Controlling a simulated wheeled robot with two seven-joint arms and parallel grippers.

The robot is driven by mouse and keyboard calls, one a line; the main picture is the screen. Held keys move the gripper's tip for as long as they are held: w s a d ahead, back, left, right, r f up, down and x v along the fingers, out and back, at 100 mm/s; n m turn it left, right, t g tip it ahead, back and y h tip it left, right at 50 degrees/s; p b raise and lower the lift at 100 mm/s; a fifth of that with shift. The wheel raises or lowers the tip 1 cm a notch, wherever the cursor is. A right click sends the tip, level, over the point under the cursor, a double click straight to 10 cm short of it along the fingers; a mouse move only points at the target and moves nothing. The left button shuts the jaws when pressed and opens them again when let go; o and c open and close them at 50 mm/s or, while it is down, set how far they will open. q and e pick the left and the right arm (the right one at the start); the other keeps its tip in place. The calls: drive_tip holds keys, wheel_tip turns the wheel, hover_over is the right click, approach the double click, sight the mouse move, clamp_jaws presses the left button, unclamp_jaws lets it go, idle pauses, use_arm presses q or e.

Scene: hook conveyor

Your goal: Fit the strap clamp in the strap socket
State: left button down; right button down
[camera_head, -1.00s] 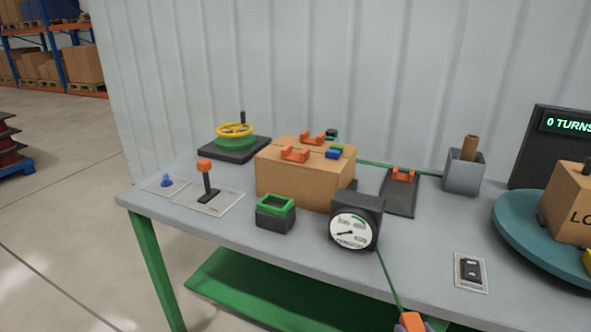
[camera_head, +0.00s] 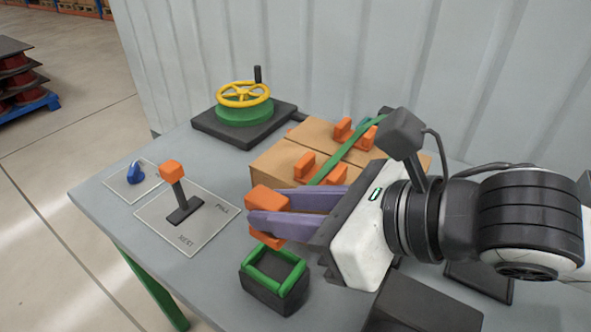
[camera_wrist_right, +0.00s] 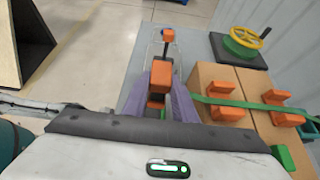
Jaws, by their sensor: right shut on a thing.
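My right gripper (camera_head: 268,212) is shut on the orange strap clamp (camera_head: 266,199), held between its purple fingers. The clamp also shows in the right wrist view (camera_wrist_right: 161,74), at the fingertips. The strap socket (camera_head: 272,279) is a dark box with a green rim on the table, just in front of the cardboard box. The clamp is above and behind the socket in the head view, apart from it. The green strap (camera_head: 345,151) runs across the cardboard box towards my right gripper; its end at the clamp is hidden. My left gripper is not in view.
The cardboard box (camera_head: 283,163) carries orange guides (camera_head: 304,167). A yellow handwheel (camera_head: 243,93) stands behind. My right arm covers the table's right side.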

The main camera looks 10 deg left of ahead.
drive_tip(key=shift+a, duration=0.1)
drive_tip(key=shift+s+f+b, duration=0.3)
drive_tip(key=shift+f+b, duration=0.3)
drive_tip(key=shift+b, duration=0.1)
drive_tip(key=shift+f+b, duration=0.4)
wheel_tip(320, 180, down, 2)
drive_tip(key=shift+f+b, duration=0.15)
drive_tip(key=shift+b, duration=0.9)
drive_tip(key=shift+f, duration=0.15)
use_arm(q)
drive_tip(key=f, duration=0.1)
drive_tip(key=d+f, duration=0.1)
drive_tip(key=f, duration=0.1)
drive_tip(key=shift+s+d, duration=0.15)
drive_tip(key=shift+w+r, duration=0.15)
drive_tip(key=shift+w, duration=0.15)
use_arm(e)
drive_tip(key=shift+w, duration=0.1)
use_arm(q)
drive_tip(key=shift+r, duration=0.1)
use_arm(e)
drive_tip(key=shift+d, duration=0.25)
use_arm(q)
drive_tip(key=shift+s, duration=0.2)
